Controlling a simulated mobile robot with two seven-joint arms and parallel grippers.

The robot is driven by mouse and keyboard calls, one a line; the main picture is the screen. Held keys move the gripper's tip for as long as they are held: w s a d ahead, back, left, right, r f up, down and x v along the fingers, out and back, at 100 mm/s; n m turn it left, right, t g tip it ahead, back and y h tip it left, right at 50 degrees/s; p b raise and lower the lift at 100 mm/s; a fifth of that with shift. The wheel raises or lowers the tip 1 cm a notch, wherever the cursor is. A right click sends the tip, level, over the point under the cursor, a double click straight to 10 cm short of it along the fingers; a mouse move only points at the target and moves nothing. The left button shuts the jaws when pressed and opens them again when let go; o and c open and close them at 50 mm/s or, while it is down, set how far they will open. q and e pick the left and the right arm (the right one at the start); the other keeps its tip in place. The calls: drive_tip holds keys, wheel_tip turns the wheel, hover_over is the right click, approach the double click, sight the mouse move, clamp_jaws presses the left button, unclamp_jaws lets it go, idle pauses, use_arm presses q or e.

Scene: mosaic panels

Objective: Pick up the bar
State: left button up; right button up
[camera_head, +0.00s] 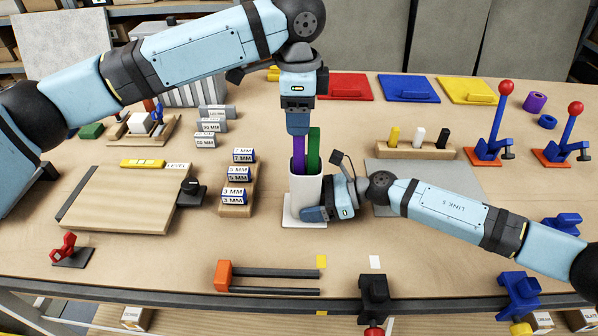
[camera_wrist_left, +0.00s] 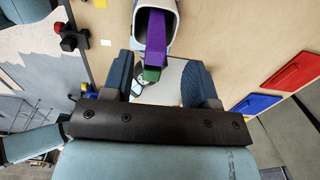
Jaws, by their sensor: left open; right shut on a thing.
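A white cup (camera_head: 305,190) stands upright on a white base plate (camera_head: 290,215) at the middle of the table. A purple bar (camera_head: 298,155) and a green bar (camera_head: 314,150) stick up out of it, their lower parts hidden inside. My left gripper (camera_head: 298,128) points down, open, just above the purple bar. In the left wrist view, the purple bar (camera_wrist_left: 155,38) and green bar (camera_wrist_left: 151,74) reach toward the space between its open fingers (camera_wrist_left: 158,82). My right gripper (camera_head: 328,210) is shut on the cup low on its right side; its fingertips are partly hidden.
Left of the cup is a wooden rack (camera_head: 238,190) of labelled blocks and a wooden board (camera_head: 125,195). Right are a grey mat (camera_head: 440,185), a peg holder (camera_head: 415,152) and red-knobbed levers (camera_head: 490,130). An orange-ended fork (camera_head: 265,280) lies in front.

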sight(296, 143)
use_arm(q)
drive_tip(key=shift+s+a+f, duration=0.15)
drive_tip(key=shift+f, duration=1.45)
drive_tip(key=shift+s+a+f, duration=0.1)
drive_tip(key=shift+f, duration=1.45)
drive_tip(key=shift+r, duration=0.1)
clamp_jaws()
